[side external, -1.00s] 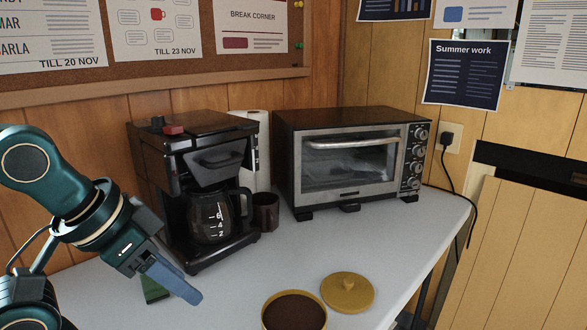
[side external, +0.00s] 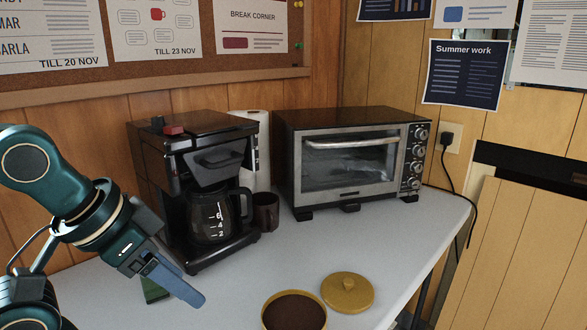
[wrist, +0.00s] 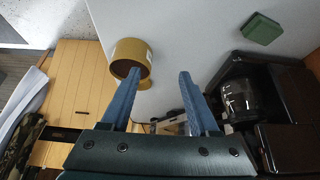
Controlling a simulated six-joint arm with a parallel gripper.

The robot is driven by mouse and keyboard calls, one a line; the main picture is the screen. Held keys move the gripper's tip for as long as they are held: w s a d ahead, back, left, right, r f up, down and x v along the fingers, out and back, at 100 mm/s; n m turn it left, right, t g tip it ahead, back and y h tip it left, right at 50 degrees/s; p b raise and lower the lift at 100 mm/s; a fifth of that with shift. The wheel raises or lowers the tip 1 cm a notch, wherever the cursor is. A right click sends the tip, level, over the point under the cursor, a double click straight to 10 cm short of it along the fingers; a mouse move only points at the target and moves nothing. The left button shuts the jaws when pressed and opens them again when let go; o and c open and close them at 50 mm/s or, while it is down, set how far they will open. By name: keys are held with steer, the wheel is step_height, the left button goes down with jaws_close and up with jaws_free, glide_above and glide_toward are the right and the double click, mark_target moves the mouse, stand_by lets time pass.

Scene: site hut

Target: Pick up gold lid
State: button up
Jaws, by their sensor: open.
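The gold lid (side external: 348,292) lies flat on the white counter with its small knob up, near the front edge in the side view. Beside it stands a round gold canister (side external: 294,312) with dark brown contents, open at the top. In the wrist view the canister (wrist: 131,58) shows beyond my left finger, and a sliver of the lid (wrist: 146,84) shows behind it. My gripper (side external: 190,296) is at the left of the counter, apart from the lid and the canister. In the wrist view its two blue fingers (wrist: 160,76) are spread with nothing between them.
A black coffee maker (side external: 205,185) with a glass carafe stands behind my gripper. A dark mug (side external: 265,212), a paper roll (side external: 262,150) and a toaster oven (side external: 350,160) stand further back. A green block (wrist: 262,28) lies near my gripper. The counter's middle is clear.

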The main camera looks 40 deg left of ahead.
steer(key=w+r+t, duration=0.2)
steer(key=w+r, duration=0.4)
steer(key=w, duration=0.2)
steer(key=m+g+h, duration=0.1)
steer(key=m+g, duration=0.2)
glide_above(348, 281)
steer(key=s, duration=0.2)
steer(key=f, duration=1.5)
steer(key=shift+a+f, duration=0.1)
steer(key=shift+a, duration=0.15)
steer(key=shift+f, duration=0.35)
steer(key=shift+x, duration=2.25)
steer(key=shift+s, duration=0.1)
